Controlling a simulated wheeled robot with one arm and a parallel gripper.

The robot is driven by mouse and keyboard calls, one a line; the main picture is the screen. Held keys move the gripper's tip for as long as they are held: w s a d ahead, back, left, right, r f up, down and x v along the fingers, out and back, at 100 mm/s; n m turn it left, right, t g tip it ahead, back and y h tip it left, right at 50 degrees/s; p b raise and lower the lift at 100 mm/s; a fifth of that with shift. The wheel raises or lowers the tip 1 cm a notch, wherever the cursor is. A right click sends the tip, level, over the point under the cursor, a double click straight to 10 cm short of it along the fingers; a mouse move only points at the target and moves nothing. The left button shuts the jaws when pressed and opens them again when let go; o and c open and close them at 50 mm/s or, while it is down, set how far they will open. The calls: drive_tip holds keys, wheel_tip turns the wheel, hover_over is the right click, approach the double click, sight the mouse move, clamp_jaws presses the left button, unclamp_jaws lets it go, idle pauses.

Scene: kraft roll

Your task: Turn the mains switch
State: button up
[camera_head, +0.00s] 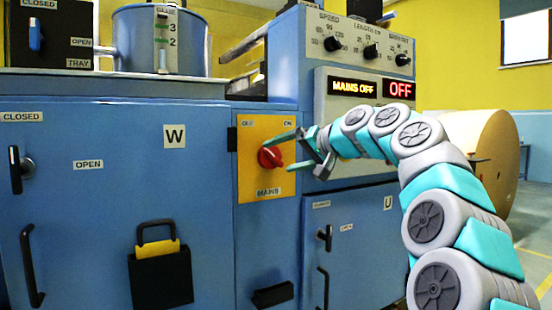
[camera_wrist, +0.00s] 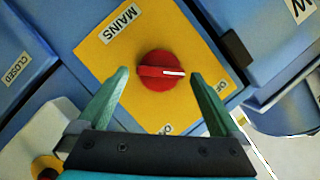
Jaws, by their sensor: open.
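The mains switch is a red round knob (camera_head: 270,157) on a yellow plate (camera_head: 255,187) marked MAINS, with OFF at upper left and ON at upper right. In the wrist view the knob (camera_wrist: 160,83) has a white line that points toward the OFF label. The display (camera_head: 352,87) reads MAINS OFF. My gripper (camera_head: 281,153) is at the plate, its green fingers open. In the wrist view one fingertip lies on each side of the knob, with a visible gap on both sides. The depth to the knob is hard to judge.
A blue cabinet door (camera_head: 90,200) with handles and a black padlock-shaped box (camera_head: 160,275) is left of the plate. A door marked U (camera_head: 365,240) is at lower right. A kraft roll (camera_head: 480,150) stands behind my arm.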

sight(276, 157)
drive_tip(key=shift+x, duration=1.6)
drive_tip(key=c, duration=1.2)
